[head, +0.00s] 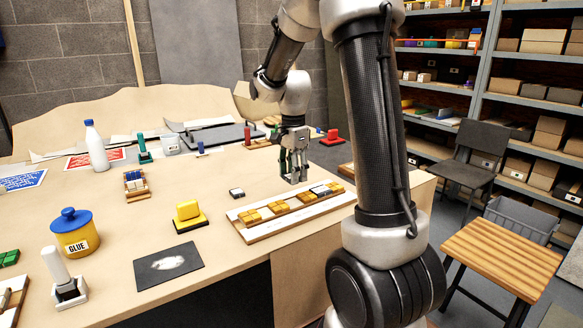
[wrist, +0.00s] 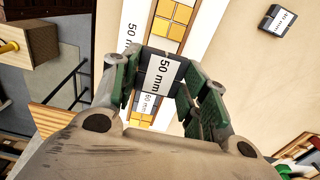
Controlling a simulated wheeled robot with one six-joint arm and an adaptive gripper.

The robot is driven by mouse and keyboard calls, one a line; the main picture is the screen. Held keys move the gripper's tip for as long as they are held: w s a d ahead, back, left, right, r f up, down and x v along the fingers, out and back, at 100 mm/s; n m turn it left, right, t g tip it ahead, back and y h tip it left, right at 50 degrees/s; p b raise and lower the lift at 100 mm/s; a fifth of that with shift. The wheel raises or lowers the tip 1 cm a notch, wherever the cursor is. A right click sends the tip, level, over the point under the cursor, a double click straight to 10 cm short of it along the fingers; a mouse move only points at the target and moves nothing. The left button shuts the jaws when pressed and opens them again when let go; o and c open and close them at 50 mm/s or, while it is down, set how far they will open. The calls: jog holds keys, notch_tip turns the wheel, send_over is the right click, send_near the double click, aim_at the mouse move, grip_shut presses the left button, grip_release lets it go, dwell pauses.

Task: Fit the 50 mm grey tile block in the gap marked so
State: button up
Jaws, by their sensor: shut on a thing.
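My gripper (head: 295,179) points down above the far side of the mosaic panel (head: 262,234). In the wrist view my gripper (wrist: 160,84) is shut on a dark grey tile block (wrist: 163,75) with a white "50 mm" label. The block lies across the panel strip, between yellow tiles (wrist: 173,27) and a labelled block (wrist: 147,103) partly hidden below it. A "50 mm" mark (wrist: 130,38) shows on the panel's pale border beside the held block. Whether the block touches the panel is hidden.
Another labelled grey block (head: 237,193) lies loose on the table left of the panel; it also shows in the wrist view (wrist: 277,20). A yellow block on a dark base (head: 189,216), a black mat (head: 168,266) and a glue pot (head: 75,236) stand further left.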

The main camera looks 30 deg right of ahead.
jog(key=shift+f, duration=0.1)
send_over(293, 203)
jog(key=shift+f, duration=2.8)
jog(key=shift+f, duration=1.1)
jog(key=o, duration=1.1)
notch_tip(293, 203, up, 12)
